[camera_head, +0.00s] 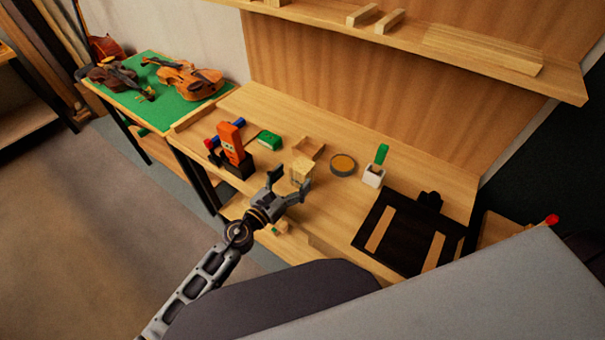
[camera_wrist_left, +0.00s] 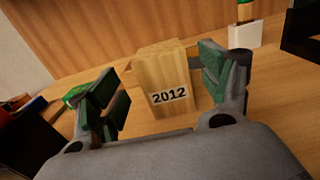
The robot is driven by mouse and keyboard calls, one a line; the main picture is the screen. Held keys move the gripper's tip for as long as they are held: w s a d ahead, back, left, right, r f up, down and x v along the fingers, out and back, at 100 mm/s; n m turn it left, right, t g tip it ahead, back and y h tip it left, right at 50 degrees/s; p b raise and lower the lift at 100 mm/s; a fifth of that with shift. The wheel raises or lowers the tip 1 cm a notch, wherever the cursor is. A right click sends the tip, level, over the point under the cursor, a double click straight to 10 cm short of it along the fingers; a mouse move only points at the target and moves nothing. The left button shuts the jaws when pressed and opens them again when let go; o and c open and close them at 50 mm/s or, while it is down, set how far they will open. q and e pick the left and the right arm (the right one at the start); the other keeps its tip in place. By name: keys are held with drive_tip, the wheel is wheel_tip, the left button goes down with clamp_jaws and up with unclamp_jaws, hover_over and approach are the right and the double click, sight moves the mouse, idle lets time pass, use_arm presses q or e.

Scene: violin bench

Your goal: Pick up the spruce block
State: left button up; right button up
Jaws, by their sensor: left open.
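The spruce block (camera_wrist_left: 163,78) is a pale wooden block with the label "2012" on its face, upright on the bench (camera_wrist_left: 270,105). In the head view the block (camera_head: 301,170) stands just beyond my left gripper (camera_head: 290,187). My left gripper (camera_wrist_left: 167,95) is open, with one finger on each side of the block in the left wrist view. The right finger is close to the block, and I cannot tell whether it touches. A gap shows at the left finger. My right gripper is not in view.
An open wooden tray (camera_head: 309,146) is behind the block. A round tin (camera_head: 343,164) and a white holder (camera_head: 374,176) with a green item stand to the right. An orange tool (camera_head: 231,142) and a green box (camera_head: 269,140) are left. A dark board (camera_head: 400,238) lies front right.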

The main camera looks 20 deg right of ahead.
sight(302, 169)
use_arm(q)
drive_tip(key=shift+w+d, duration=0.15)
drive_tip(key=shift+d, duration=0.05)
drive_tip(key=shift+x, duration=0.9)
drive_tip(key=shift+w+d, duration=0.35)
drive_tip(key=shift+d, duration=0.25)
drive_tip(key=shift+x, duration=0.75)
drive_tip(key=shift+f, duration=0.1)
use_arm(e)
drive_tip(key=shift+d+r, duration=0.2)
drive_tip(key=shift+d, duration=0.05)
use_arm(q)
drive_tip(key=c, duration=1.2)
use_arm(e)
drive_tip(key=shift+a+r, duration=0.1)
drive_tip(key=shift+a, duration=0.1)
